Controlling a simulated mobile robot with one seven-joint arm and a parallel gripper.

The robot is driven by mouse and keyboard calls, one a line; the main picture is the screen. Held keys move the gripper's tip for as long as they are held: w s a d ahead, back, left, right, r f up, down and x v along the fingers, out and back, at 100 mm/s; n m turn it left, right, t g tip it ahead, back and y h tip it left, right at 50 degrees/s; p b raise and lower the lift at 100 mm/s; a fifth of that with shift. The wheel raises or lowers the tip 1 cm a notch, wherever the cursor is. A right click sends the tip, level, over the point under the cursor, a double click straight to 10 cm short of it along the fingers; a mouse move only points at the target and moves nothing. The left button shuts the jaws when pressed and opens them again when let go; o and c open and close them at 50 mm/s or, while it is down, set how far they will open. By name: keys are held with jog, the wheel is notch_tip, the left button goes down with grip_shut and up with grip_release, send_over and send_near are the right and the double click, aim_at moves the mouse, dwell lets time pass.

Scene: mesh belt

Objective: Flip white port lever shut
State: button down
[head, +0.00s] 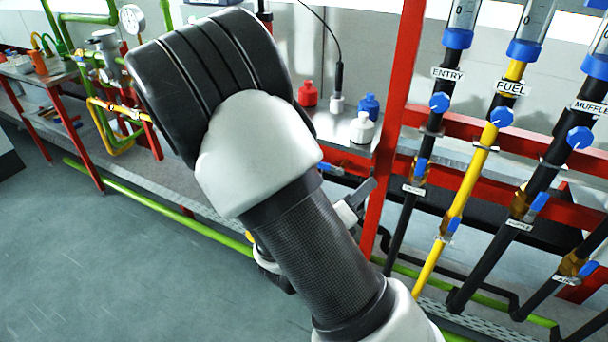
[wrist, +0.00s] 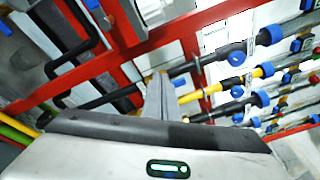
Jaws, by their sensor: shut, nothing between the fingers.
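I cannot make out which lever is the white port lever; no readable label says so. Small blue levers sit low on the pipes in the head view: one on the leftmost black pipe (head: 420,167), one on the yellow pipe (head: 453,225), and others to the right. Another blue handle (head: 332,169) shows beside the red post, partly behind my arm. My gripper (head: 369,187) is mostly hidden behind my forearm; its grey fingers stick out in front of the red post. In the wrist view my gripper (wrist: 158,78) has its fingers together, with nothing between them, apparently overlapping the pipes behind.
A red post (head: 397,105) rises next to my fingers. White (head: 362,128), red (head: 307,94) and blue (head: 369,105) bottles stand on the metal shelf. Green pipes (head: 160,200) run low along the bench. Open grey floor (head: 130,270) lies at left.

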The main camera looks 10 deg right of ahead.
jog(key=w+a+f+n+t+y+b, duration=0.1)
jog(key=a+f+n+t+y, duration=0.1)
jog(key=n, duration=0.4)
jog(key=w+a+f+n+t+y+b, duration=0.1)
jog(key=w+a+f+n+t+y, duration=0.1)
jog(key=a+f, duration=0.5)
jog(key=n+t+y, duration=0.1)
jog(key=n+y, duration=0.1)
jog(key=n, duration=0.1)
jog(key=shift+w+a+n+y, duration=0.25)
jog(key=shift+n+y, duration=0.05)
jog(key=shift+n, duration=0.1)
jog(key=w+b, duration=0.2)
jog(key=w, duration=0.9)
jog(key=shift+w+d, duration=0.3)
